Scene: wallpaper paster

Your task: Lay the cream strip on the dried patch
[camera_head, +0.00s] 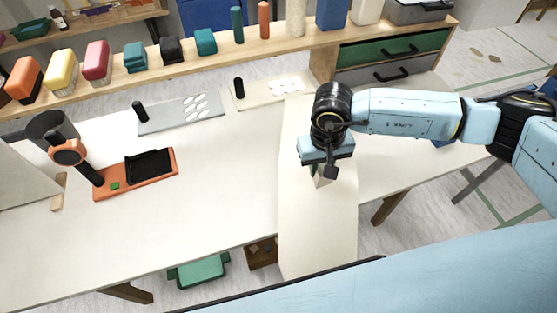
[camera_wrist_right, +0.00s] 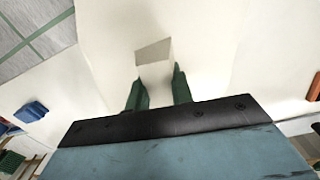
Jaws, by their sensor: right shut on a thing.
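My right gripper (camera_head: 321,178) is over a long cream sheet (camera_head: 315,230) that lies across the table and runs past its front edge. In the right wrist view the gripper (camera_wrist_right: 160,82) has its two green fingers closed on a small pale cream piece, which looks like the cream strip (camera_wrist_right: 157,72). The strip's grey far face shows beyond the fingertips. The strip is close to the sheet; whether it touches is unclear. I cannot make out a dried patch. My left gripper is not in view.
A grey tray (camera_head: 155,125) and a cream tray (camera_head: 252,99) with pale pieces lie at the back. An orange-based stand (camera_head: 128,186) with a black pad is at left. Several coloured blocks line the rear shelf (camera_head: 115,82). The table's middle left is clear.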

